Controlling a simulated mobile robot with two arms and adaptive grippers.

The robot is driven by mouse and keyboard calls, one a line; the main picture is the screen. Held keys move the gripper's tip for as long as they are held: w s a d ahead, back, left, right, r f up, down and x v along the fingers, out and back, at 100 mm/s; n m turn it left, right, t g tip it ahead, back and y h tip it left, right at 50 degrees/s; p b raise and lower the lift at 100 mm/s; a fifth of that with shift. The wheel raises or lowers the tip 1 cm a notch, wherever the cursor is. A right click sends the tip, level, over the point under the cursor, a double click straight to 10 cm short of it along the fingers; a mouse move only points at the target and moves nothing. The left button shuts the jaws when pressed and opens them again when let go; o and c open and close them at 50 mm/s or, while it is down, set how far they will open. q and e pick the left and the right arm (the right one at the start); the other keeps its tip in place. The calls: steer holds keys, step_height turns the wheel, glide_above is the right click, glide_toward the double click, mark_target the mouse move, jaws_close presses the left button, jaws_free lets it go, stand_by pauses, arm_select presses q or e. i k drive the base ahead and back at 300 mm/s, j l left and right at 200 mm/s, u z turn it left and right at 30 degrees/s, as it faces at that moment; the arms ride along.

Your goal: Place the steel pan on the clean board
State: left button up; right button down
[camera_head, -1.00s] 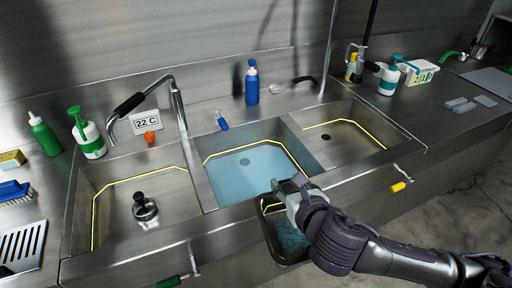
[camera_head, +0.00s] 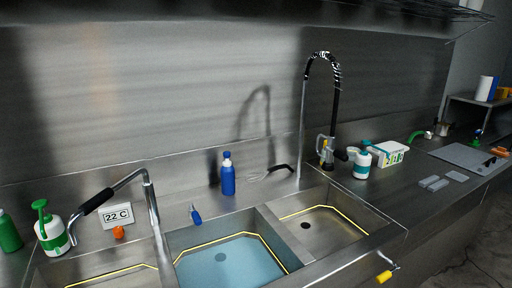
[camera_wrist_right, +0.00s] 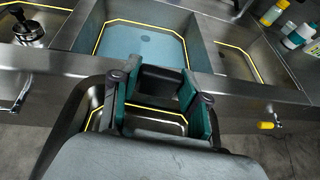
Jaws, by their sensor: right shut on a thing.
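The steel pan (camera_wrist_right: 68,122) shows in the right wrist view, in front of the sink edge, partly hidden behind my gripper. Neither the pan nor my grippers show in the head view. A flat grey board (camera_head: 470,157), which looks like the clean board, lies on the counter at the far right in the head view. A few small dark items lie at its right end. My left gripper is in neither view.
The middle basin (camera_head: 225,262) holds bluish water; the right basin (camera_head: 325,226) looks empty. A tall spray tap (camera_head: 335,100) stands behind them.

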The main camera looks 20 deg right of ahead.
mark_target(434, 165)
steer(key=i+l, duration=0.1)
steer(key=l, duration=1.4)
steer(key=i+l+u, duration=0.15)
steer(key=l, duration=1.35)
steer(key=i+l, duration=0.1)
steer(key=l, duration=0.95)
steer(key=i+l+u, duration=0.1)
steer(key=l, duration=0.9)
steer(key=i+l+u, duration=0.1)
steer(key=l, duration=0.95)
steer(key=i+l, duration=0.25)
steer(key=l, duration=0.2)
steer(key=i+l, duration=0.3)
steer(key=l, duration=0.1)
